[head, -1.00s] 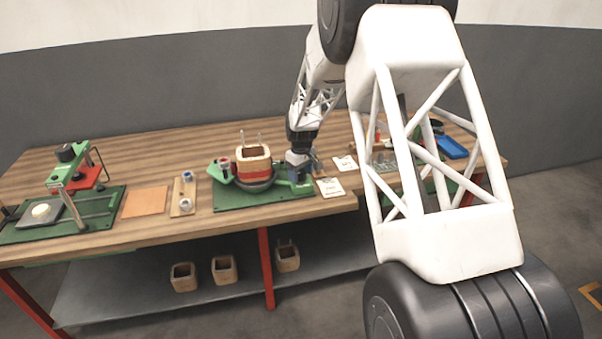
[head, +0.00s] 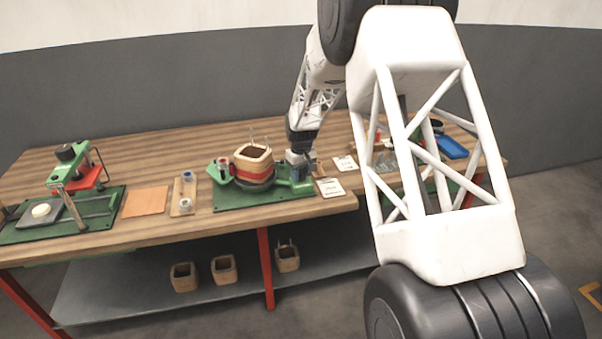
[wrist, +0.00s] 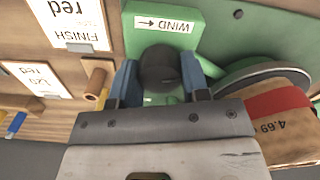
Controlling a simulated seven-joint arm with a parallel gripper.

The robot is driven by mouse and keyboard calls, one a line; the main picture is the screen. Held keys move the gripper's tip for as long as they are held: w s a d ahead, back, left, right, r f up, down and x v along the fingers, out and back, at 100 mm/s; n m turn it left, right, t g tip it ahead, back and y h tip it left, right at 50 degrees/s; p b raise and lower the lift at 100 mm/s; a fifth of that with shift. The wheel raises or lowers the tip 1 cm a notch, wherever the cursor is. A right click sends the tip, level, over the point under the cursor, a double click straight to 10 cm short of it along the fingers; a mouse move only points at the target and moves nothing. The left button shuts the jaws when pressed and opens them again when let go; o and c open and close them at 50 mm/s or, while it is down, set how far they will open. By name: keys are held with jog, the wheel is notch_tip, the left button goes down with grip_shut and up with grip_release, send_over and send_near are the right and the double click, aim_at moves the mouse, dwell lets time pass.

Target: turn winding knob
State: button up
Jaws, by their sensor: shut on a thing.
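The winding machine (head: 228,197) is green and stands on the bench. Its coil former (head: 253,163) is tan with a red band and sits on a dark turntable; part of both shows at the right of the wrist view (wrist: 285,118). The winding knob (wrist: 159,66) is dark and round, beside a green plate marked "WIND" with an arrow. My gripper (wrist: 160,80) has its two blue fingers on either side of the knob, shut on it. In the head view my gripper (head: 298,163) hides the knob.
White cards, one reading "FINISH red" (wrist: 75,22), lie beside the machine. A wooden peg (wrist: 96,75) stands close to the left finger. An orange pad (head: 146,201), a small board with spools (head: 184,194) and a green press (head: 70,170) are further left. Several tan formers (head: 225,270) sit on the lower shelf.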

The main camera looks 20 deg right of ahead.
aim_at(301, 172)
jog(key=shift+m, duration=0.6)
jog(key=o, duration=0.9)
jog(key=shift+r, duration=3.95)
